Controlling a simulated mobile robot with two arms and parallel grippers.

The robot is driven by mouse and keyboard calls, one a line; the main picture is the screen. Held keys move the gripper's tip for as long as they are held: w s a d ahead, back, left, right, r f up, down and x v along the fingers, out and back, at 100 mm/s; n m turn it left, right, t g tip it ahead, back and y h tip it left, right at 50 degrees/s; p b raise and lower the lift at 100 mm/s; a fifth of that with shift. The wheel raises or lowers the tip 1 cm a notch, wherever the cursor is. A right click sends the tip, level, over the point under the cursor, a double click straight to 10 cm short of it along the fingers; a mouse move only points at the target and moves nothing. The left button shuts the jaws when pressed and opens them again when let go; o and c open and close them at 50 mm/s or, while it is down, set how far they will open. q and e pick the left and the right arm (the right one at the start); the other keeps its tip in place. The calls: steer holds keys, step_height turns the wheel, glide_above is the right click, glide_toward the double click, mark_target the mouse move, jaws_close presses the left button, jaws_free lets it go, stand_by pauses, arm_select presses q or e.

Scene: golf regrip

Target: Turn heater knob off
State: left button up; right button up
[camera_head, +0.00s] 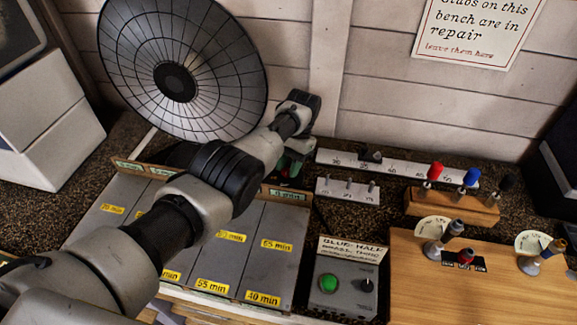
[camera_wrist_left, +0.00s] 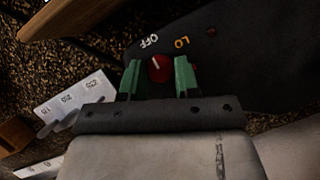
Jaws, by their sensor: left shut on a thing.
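The heater (camera_head: 215,60) has a round dish with a wire grille and stands against the back wall. Its dark base (camera_wrist_left: 235,60) shows in the left wrist view, with the markings OFF and LO. The red heater knob (camera_wrist_left: 160,70) sits on that base. Its white pointer line tilts toward the OFF marking. My left gripper (camera_wrist_left: 158,64) has its green fingers on either side of the knob and is shut on it. In the head view my left gripper (camera_head: 290,164) is mostly hidden behind my own arm. My right gripper is not in view.
A sectioned grey tray (camera_head: 110,216) with yellow minute labels lies under my left arm. A grey box with a green button (camera_head: 328,283) and a wooden board (camera_head: 440,295) with clamps are at right. A white ruler strip (camera_head: 400,167) lies near the wall.

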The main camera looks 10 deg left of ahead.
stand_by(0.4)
arm_select(q)
steer(key=o, duration=0.9)
steer(key=shift+r, duration=0.1)
steer(key=shift+w+r+b, duration=0.2)
steer(key=shift+r+b, duration=0.15)
steer(key=b+v, duration=0.5)
steer(key=b, duration=0.1)
steer(key=shift+w+d+r, duration=0.1)
steer(key=shift+w+r, duration=0.1)
steer(key=shift+r, duration=0.05)
steer(key=shift+r+b, duration=0.4)
steer(key=shift+r, duration=0.1)
